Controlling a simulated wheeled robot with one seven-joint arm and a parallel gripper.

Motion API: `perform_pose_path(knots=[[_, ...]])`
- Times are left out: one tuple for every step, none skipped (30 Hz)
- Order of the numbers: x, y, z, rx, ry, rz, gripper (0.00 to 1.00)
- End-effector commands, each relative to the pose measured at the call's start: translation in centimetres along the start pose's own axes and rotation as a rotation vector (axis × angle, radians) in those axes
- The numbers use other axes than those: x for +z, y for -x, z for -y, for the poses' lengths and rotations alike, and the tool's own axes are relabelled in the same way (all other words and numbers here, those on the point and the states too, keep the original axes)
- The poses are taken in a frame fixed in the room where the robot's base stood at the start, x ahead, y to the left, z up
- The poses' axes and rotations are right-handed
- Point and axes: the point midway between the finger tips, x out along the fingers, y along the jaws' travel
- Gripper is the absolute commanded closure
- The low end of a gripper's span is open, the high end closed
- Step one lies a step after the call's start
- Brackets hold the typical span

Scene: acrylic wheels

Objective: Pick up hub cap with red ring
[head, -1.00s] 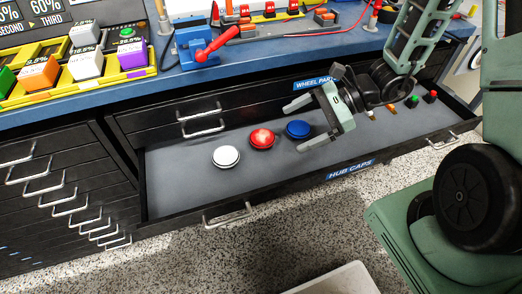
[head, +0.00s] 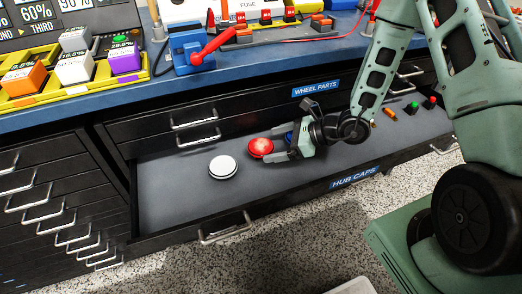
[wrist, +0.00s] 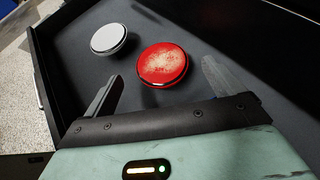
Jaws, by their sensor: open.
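The red hub cap (head: 260,147) lies in the open drawer labelled HUB CAPS (head: 180,205). It also shows in the wrist view (wrist: 162,64), round and red with a pale worn centre; no separate ring can be made out. My gripper (head: 262,151) is open and low over the drawer, its fingers pointing left toward the red cap. In the wrist view the cap sits ahead, between the lines of the two fingers (wrist: 160,85), nearer the right one. The gap between the fingers is empty.
A white hub cap (head: 223,167) lies left of the red one, also in the wrist view (wrist: 108,39). A blue cap (head: 289,135) is mostly hidden behind my gripper. Small coloured parts (head: 412,107) lie at the drawer's right. The closed WHEEL PARTS drawer (head: 240,108) is above.

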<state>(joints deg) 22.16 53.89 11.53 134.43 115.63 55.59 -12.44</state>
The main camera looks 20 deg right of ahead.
Motion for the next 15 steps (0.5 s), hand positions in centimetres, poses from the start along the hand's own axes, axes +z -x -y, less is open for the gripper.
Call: perform_pose_path(knots=[[0.0, -0.3, 0.0, 0.000, 0.000, 0.000, 0.07], [0.0, -0.4, 0.0, 0.000, 0.000, 0.000, 0.07], [0.0, -0.5, 0.0, 0.000, 0.000, 0.000, 0.07], [0.0, -0.7, 0.0, 0.000, 0.001, 0.000, 0.07], [-0.1, -0.9, 0.0, 0.000, 0.001, 0.001, 0.07], [-0.1, -1.3, 0.0, 0.002, 0.002, 0.001, 0.07], [-0.2, -1.6, 0.0, 0.002, 0.002, 0.001, 0.07], [-0.2, -2.0, 0.0, 0.002, 0.002, 0.001, 0.07], [-0.4, -2.6, 0.0, 0.002, 0.001, 0.001, 0.07], [-0.4, -3.1, 0.0, 0.003, 0.002, 0.002, 0.07], [-0.5, -3.6, 0.1, 0.003, 0.002, 0.002, 0.07], [-0.5, -4.2, 0.1, 0.002, 0.002, 0.002, 0.07], [-0.5, -4.6, 0.1, 0.002, 0.002, 0.002, 0.07], [-0.5, -5.0, 0.1, 0.002, 0.003, 0.002, 0.07], [-0.4, -5.3, 0.1, 0.001, 0.002, 0.001, 0.07]])
